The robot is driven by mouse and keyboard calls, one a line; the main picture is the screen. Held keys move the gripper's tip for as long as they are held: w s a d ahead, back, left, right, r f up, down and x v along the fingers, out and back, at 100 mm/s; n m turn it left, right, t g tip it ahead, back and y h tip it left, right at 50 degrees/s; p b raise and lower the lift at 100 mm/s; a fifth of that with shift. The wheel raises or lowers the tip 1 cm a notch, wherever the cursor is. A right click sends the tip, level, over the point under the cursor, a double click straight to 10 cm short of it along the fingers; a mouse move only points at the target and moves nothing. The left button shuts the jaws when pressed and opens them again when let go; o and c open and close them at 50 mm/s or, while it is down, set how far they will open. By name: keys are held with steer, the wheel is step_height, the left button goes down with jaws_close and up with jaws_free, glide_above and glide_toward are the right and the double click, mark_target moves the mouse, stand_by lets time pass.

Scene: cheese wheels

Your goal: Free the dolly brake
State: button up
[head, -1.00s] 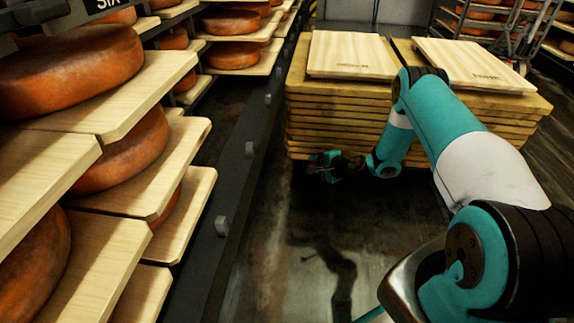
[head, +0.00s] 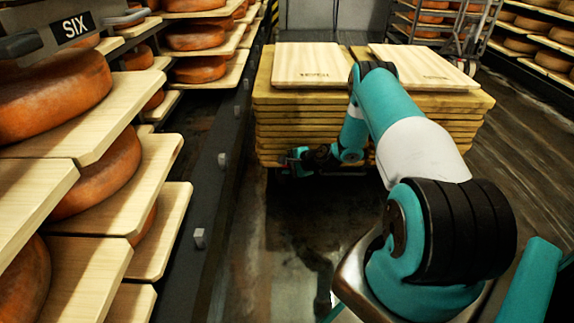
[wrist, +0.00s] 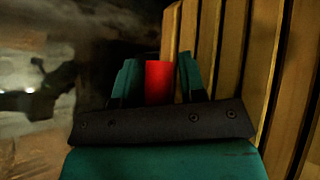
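The head view shows a stack of yellow-brown boards (head: 370,130) low on the aisle floor. The dolly under it is hidden in shadow. My gripper (head: 290,158) is at the stack's near lower left edge. In the wrist view a red piece (wrist: 158,82), likely the brake lever, stands between the two teal fingertips of my gripper (wrist: 158,75). The fingers flank it closely on both sides. I cannot tell whether they press on it. Its lower end is hidden by the gripper body. The board edges (wrist: 238,50) run close along the right.
Two pale boards (head: 312,66) (head: 424,68) lie on top of the stack. Racks with orange cheese wheels (head: 50,97) and projecting shelf boards (head: 150,170) line the left. A metal trolley (head: 475,35) stands behind. The floor to the right (head: 520,140) is clear.

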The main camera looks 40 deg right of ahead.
steer(key=shift+s+d, duration=0.1)
steer(key=shift+d, duration=0.05)
steer(key=shift+s+d+r, duration=0.1)
steer(key=shift+s+r, duration=0.1)
steer(key=shift+r, duration=0.05)
steer(key=p+v, duration=0.8)
steer(key=v, duration=0.8)
steer(key=shift+s, duration=0.35)
steer(key=shift+r, duration=0.15)
